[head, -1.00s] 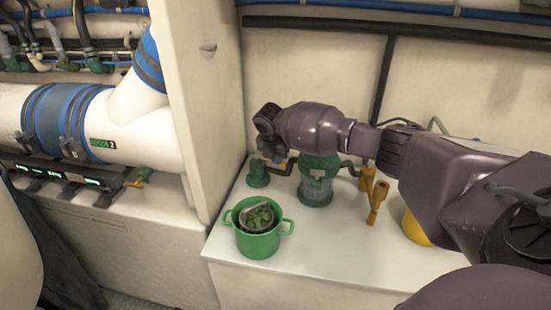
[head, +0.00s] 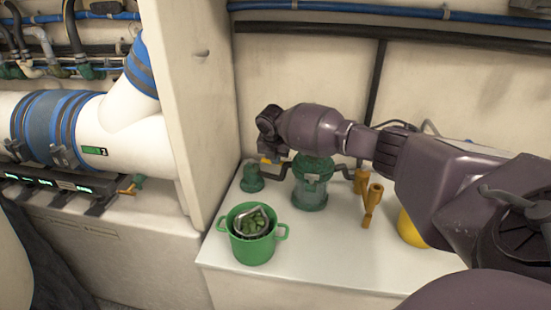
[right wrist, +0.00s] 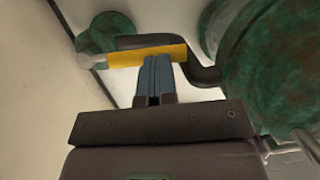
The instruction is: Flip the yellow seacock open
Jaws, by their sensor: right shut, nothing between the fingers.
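The yellow seacock handle (right wrist: 130,57) lies crosswise in the right wrist view, on a dark bent pipe beside a green valve body (right wrist: 108,32). In the head view, a small piece of the yellow handle (head: 266,161) shows under my right wrist, by the green valve body (head: 251,180). My right gripper (right wrist: 158,62) is shut and empty. Its blue-grey fingertips overlap the handle's near edge in the right wrist view, and I cannot tell whether they touch. In the head view my wrist hides the fingers. My left gripper is not in view.
A green strainer housing (head: 310,188) stands right of the valve, joined by dark pipes. A green pot (head: 252,250) with a basket sits at the front left of the white counter (head: 330,260). An orange-yellow fitting (head: 371,206) stands to the right. A wall panel (head: 190,110) rises at left.

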